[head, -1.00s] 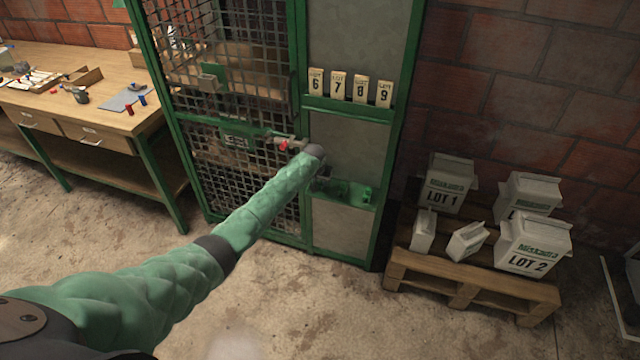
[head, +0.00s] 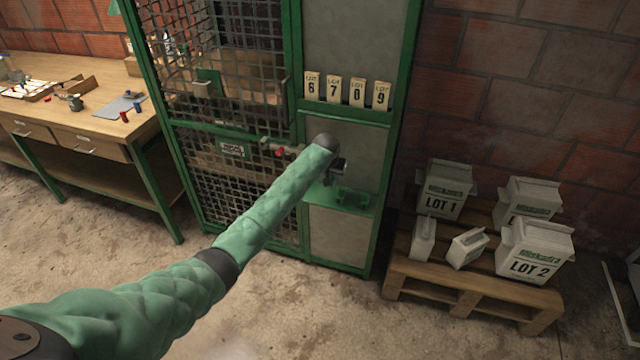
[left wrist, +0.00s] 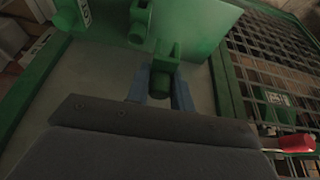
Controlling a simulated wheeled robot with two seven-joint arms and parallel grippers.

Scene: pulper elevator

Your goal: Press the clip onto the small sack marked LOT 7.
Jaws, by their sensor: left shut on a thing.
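A small beige sack marked LOT 7 (head: 333,90) stands upright in a row between LOT 6 (head: 312,86) and LOT 8 (head: 357,93), on a narrow green shelf of the cage front. My left gripper (head: 338,172) is below this row, near the lower green ledge (head: 345,205), partly hidden by my forearm. In the left wrist view its blue fingers (left wrist: 161,90) are shut on a green clip (left wrist: 163,72). Other green pieces (left wrist: 140,20) show beyond it. My right gripper is in neither view.
A red-tipped handle (head: 279,153) sticks out on the mesh door left of my wrist. A pallet (head: 470,290) with white boxlike sacks, including LOT 1 (head: 445,190) and LOT 2 (head: 535,252), stands right. A workbench (head: 90,95) stands left. The floor in front is open.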

